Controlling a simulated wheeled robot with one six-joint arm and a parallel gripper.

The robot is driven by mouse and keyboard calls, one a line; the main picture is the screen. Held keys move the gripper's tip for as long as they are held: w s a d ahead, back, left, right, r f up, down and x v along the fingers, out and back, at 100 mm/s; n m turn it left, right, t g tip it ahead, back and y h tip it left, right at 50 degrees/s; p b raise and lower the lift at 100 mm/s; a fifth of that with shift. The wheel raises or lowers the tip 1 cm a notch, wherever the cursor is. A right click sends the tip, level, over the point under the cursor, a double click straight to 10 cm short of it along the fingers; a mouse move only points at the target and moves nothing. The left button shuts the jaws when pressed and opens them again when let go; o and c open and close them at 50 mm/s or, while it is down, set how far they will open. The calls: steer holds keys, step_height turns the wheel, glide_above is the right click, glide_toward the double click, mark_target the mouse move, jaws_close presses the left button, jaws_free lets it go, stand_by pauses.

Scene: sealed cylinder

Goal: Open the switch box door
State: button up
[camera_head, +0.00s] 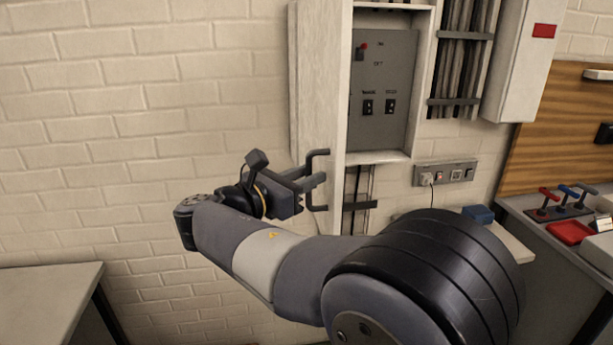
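The switch box door (323,75) is a pale panel that stands swung open on the left, seen nearly edge-on. A grey panel (383,90) with a red-topped switch and two lower switches is exposed inside the box. The dark bracket-shaped door handle (318,207) is at the lower part of the door. My gripper (316,178) is at the handle's middle, its fingers pointing right and overlapping the bar. I cannot tell whether the fingers are closed on it. My arm hides the area below.
A socket strip (446,174) with a plugged-in cable is on the wall right of the box. A white cabinet (523,60) hangs at the upper right. A bench with levers (565,203) is at the right. A grey table (45,300) is at the lower left.

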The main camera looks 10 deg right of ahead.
steer(key=b+v, duration=0.2)
steer(key=v, duration=0.8)
steer(key=shift+s+a, duration=0.2)
steer(key=shift+w+d, duration=0.1)
steer(key=p+x, duration=0.2)
steer(key=x, duration=0.8)
steer(key=shift+w+d, duration=0.2)
steer(key=shift+d, duration=0.4)
steer(key=shift+a, duration=0.15)
steer(key=shift+s, duration=0.15)
